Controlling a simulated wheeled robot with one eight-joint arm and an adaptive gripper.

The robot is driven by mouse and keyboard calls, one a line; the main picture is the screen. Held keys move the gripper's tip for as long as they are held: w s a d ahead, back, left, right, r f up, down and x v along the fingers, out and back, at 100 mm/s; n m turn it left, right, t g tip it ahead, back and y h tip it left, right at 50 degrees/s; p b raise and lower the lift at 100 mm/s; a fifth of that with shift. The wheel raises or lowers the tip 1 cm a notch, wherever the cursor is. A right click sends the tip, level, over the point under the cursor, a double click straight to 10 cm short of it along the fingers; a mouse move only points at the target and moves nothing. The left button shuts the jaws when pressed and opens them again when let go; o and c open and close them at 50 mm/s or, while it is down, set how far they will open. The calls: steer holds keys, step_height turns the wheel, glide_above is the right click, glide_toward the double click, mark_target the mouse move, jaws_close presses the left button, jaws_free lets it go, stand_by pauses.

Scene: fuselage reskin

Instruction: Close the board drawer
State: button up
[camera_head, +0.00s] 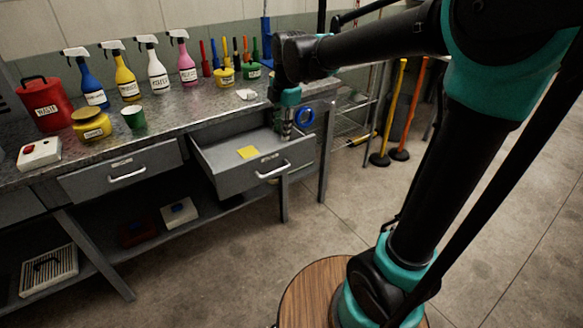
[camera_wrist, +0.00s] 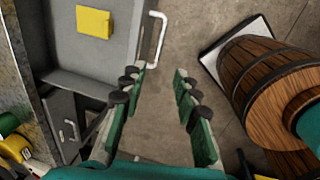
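The pulled-out grey drawer (camera_head: 250,170) hangs under the right part of the workbench, with a flat yellow piece (camera_head: 248,152) inside it. I take it as the board drawer; no label is readable. Its silver bar handle (camera_head: 273,170) is on the front panel. In the wrist view the drawer (camera_wrist: 108,62) is at the upper left and its handle (camera_wrist: 156,38) is beyond my fingertips. My gripper (camera_head: 287,137) is by the drawer's right end, pointing down; contact cannot be told. In the wrist view my gripper (camera_wrist: 158,76) has its fingers apart with nothing between them.
A shut drawer (camera_head: 125,172) is to the left. The bench top (camera_head: 195,110) carries spray bottles, a red canister (camera_head: 46,103) and pots. A wooden barrel (camera_wrist: 262,75) shows at right in the wrist view. Yellow and orange posts (camera_head: 408,105) stand behind right. Floor before the drawer is clear.

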mark_target(278, 170)
steer(key=f, duration=0.5)
steer(key=w+a+f, duration=0.1)
steer(key=f, duration=0.5)
steer(key=w+f, duration=0.1)
steer(key=f, duration=0.4)
steer(key=shift+w+a+f, duration=0.2)
steer(key=shift+w+a, duration=0.05)
steer(key=shift+a, duration=0.05)
jaws_close()
